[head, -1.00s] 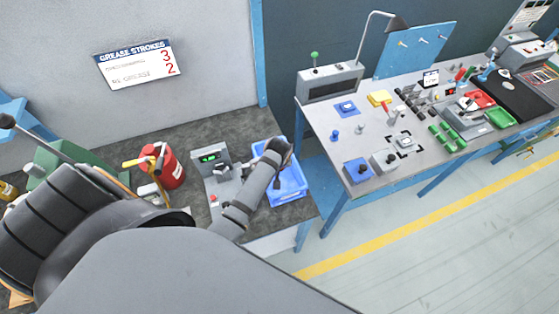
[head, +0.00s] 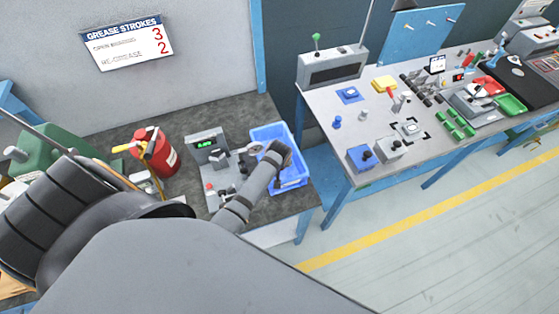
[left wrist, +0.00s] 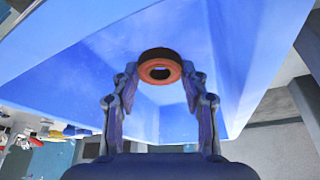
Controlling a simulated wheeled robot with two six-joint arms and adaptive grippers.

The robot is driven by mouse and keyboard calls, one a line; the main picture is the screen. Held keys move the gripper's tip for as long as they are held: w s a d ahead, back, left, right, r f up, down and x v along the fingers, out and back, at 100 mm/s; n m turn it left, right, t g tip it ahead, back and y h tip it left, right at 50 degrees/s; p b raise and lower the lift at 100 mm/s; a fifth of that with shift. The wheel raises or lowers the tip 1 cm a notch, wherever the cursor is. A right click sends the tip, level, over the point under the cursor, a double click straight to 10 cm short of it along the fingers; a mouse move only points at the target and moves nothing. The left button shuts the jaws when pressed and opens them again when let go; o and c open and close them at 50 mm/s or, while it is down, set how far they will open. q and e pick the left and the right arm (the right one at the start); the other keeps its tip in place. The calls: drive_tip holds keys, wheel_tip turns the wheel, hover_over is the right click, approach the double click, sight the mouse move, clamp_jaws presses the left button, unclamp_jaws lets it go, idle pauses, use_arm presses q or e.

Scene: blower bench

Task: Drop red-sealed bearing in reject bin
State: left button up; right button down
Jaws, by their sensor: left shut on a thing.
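The red-sealed bearing (left wrist: 146,66) is an orange-red ring with a dark centre. In the left wrist view it sits between the fingertips of my left gripper (left wrist: 160,80), which is shut on it. Behind the bearing is the inside of the blue reject bin (left wrist: 60,75), with its sloping walls around the view. In the head view the bin (head: 293,180) stands on the dark bench top, and the end of my left arm is over it. That arm hides part of the bin, and the bearing cannot be made out there. My right gripper is not in view.
A red can (head: 158,152) and a green container (head: 60,148) are farther left. A separate grey worktable (head: 330,102) with many small parts stands to the right, with open floor in front.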

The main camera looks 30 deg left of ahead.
use_arm(q)
drive_tip(key=o, duration=1.3)
drive_tip(key=v, duration=1.2)
